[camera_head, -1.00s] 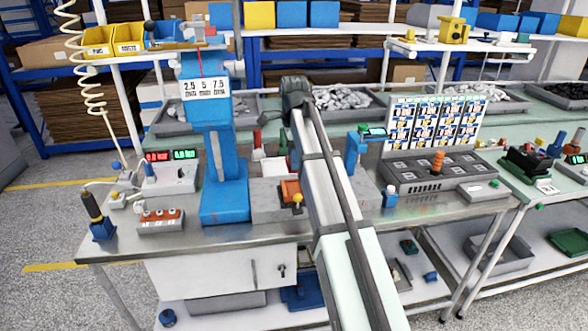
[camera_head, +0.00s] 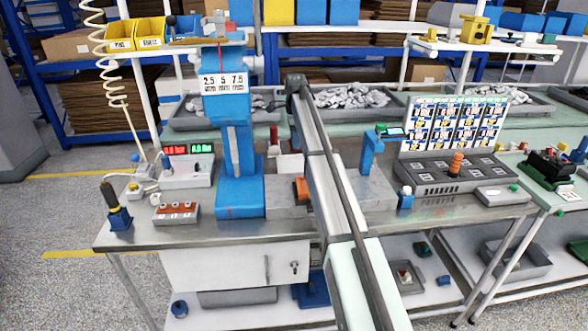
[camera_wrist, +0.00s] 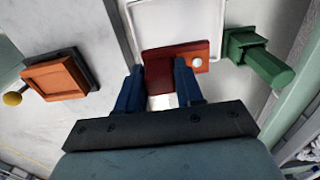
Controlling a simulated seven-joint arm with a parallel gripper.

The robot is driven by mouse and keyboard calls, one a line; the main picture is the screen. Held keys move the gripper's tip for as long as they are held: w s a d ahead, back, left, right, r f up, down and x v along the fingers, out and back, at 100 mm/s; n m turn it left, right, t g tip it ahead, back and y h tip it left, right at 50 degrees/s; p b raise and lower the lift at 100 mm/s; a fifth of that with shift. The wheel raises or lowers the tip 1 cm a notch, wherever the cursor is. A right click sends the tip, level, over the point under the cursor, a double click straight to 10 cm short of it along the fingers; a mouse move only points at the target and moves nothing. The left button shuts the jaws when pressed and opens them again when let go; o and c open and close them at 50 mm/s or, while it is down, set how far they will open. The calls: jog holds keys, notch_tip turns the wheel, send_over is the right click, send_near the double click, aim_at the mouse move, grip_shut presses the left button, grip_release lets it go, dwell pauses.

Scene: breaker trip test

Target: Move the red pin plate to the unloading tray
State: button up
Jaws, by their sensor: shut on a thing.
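In the wrist view, my gripper (camera_wrist: 160,90) has two dark blue fingers closed on a red pin plate (camera_wrist: 159,72). The plate is a flat dark red piece with a small round white pin (camera_wrist: 197,62) near its right end. A pale, light-edged panel or tray (camera_wrist: 180,22) lies just beyond the plate; I cannot tell whether it is the unloading tray or whether the plate touches it. In the head view, my arm hides the gripper and the plate.
An orange block (camera_wrist: 55,77) in a dark frame is left of the gripper, and a green handle-like part (camera_wrist: 262,62) is close on the right. In the head view, a blue press (camera_head: 238,150) stands left of my arm and a grey slotted box (camera_head: 452,172) right.

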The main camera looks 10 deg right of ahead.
jog(key=shift+w, duration=0.65)
jog(key=shift+f, duration=0.45)
send_near(295, 170)
notch_tip(295, 170, down, 5)
jog(key=shift+s+a+f, duration=0.1)
jog(key=shift+f, duration=0.15)
jog(key=o, duration=1.1)
notch_tip(295, 170, up, 12)
jog(key=shift+r, duration=0.2)
